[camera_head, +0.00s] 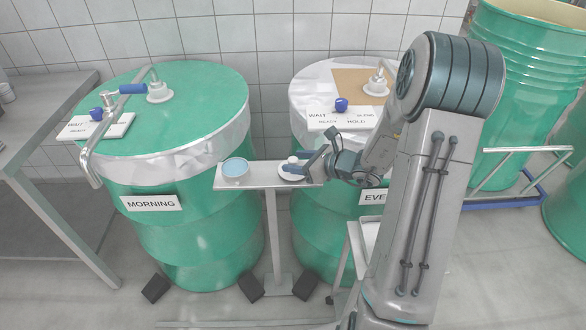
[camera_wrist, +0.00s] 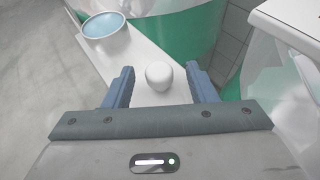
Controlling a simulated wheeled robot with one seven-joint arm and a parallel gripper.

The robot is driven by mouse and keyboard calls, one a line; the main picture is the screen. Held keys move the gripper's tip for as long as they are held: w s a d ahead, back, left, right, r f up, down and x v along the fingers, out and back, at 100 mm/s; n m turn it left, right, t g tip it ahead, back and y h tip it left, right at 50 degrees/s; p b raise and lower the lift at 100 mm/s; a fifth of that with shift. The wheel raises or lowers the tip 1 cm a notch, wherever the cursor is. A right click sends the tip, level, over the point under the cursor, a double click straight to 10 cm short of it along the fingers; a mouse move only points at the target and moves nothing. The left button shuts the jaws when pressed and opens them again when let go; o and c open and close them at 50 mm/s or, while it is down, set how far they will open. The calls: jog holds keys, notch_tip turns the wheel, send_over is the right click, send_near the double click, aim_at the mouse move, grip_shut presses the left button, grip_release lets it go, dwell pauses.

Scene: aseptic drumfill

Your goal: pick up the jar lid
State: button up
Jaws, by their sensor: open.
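The jar lid looks like a white disc (camera_head: 288,175) with a round white knob, lying on the right part of a narrow shelf (camera_head: 258,177). In the wrist view the knob (camera_wrist: 159,75) shows between my fingers, and the disc blends into the pale shelf. My gripper (camera_head: 304,165) is open, with one finger on each side of the knob; the wrist view shows gaps on both sides (camera_wrist: 158,84). A jar or bowl (camera_head: 235,170) with pale blue contents stands at the shelf's left end; it also shows in the wrist view (camera_wrist: 105,26).
A green drum marked MORNING (camera_head: 150,235) stands left, and another drum (camera_head: 318,235) stands behind the shelf's right end. Both carry sign plates with blue knobs. A grey table (camera_head: 45,130) is at far left. The shelf between jar and lid is clear.

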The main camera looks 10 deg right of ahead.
aim_at(289, 161)
jog(key=x, duration=0.3)
jog(key=shift+w+a+f, duration=0.1)
grip_shut()
